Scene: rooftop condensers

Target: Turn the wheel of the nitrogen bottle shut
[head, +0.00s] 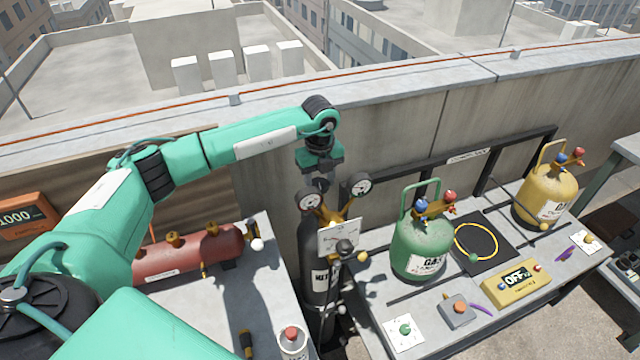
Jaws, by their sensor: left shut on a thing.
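The black nitrogen bottle (323,282) stands upright in the gap between two tables, its white lettering partly covered. A brass regulator with two round gauges (361,184) and a white card (340,238) sit at its top. My left gripper (321,172) points down over the bottle's top, just behind and above the gauges. It is shut on the bottle's wheel, which the gripper itself hides almost wholly. How far the wheel is turned cannot be seen. My right gripper is not in view.
On the right table stand a green gas bottle (420,250), a yellow bottle (545,196) and a yellow scale box (516,282). A red cylinder (190,255) and a spray can (292,345) are on the left table. A concrete parapet (400,130) runs behind.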

